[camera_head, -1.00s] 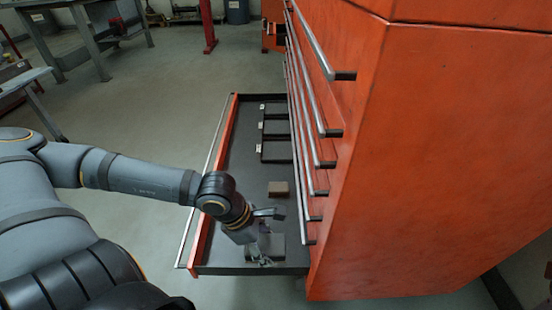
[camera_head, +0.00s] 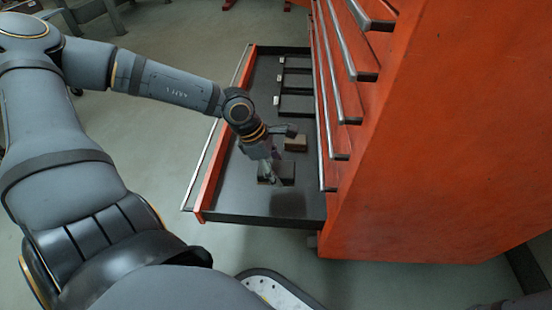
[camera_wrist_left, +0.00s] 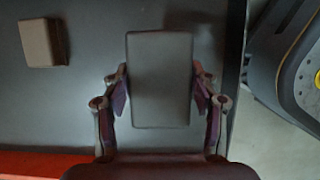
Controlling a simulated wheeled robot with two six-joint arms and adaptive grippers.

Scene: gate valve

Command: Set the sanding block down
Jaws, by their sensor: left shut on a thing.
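The sanding block, a dark grey rectangular block (camera_head: 284,170), is over the open drawer (camera_head: 244,198) near its front end. My left gripper (camera_head: 272,177) reaches down from the left and is shut on it. In the left wrist view the block (camera_wrist_left: 160,80) stands between the two fingers of the left gripper (camera_wrist_left: 160,98), which press on its sides. A dark shadow lies on the drawer floor beside the block, so it looks held a little above the floor; the exact gap cannot be told. My right gripper is not in view.
A small brown block (camera_head: 295,144) lies in the drawer just beyond the gripper; it also shows in the left wrist view (camera_wrist_left: 40,43). Black dividers (camera_head: 296,88) are at the drawer's far end. The orange cabinet (camera_head: 430,150) with metal handles rises on the right.

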